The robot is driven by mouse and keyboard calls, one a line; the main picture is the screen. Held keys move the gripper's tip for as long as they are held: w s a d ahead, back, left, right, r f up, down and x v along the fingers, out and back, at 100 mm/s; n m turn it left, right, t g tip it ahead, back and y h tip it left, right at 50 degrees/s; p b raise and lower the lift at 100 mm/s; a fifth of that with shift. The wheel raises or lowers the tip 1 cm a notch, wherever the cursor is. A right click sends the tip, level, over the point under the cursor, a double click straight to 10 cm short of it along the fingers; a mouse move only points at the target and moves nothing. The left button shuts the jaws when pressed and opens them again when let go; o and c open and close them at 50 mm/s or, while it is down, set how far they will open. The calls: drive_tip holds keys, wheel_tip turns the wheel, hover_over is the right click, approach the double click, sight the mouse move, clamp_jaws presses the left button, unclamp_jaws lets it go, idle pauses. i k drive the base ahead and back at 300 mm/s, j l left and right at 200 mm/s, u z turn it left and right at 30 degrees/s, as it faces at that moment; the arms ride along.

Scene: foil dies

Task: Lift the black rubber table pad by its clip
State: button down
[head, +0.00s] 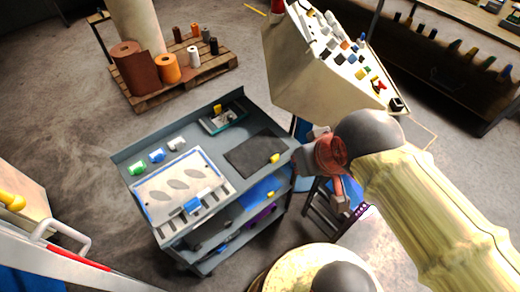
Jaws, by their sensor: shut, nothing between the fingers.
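The black rubber table pad (252,153) lies flat on the top of a grey-blue cart (158,141), near its right end. A small yellow clip (274,158) sits at the pad's right edge. My gripper (304,163) is to the right of the clip, by the cart's right edge in the picture, apart from the pad. It is shut and empty. My wrist and pale-sleeved arm reach in from the lower right and partly hide the gripper.
The cart top also holds a pale plate (178,184) with oval shapes, green, blue and white clipped items at its back left, and a small tray (222,118). A cream bin (300,75) with a sloped top of small items stands behind my gripper. A pallet (190,85) carries rolls.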

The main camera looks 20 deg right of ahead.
sight(264, 148)
drive_tip(key=l+u, duration=0.4)
drive_tip(key=l, duration=0.25)
drive_tip(key=k+l+u, duration=0.15)
drive_tip(key=l+u, duration=0.2)
drive_tip(key=l, duration=0.3)
drive_tip(key=i+j+z, duration=0.15)
drive_tip(key=z, duration=0.2)
drive_tip(key=i+j+z, duration=0.15)
drive_tip(key=j+z, duration=0.25)
drive_tip(key=i+j+z, duration=0.1)
drive_tip(key=j+z, duration=0.25)
drive_tip(key=l, duration=0.1)
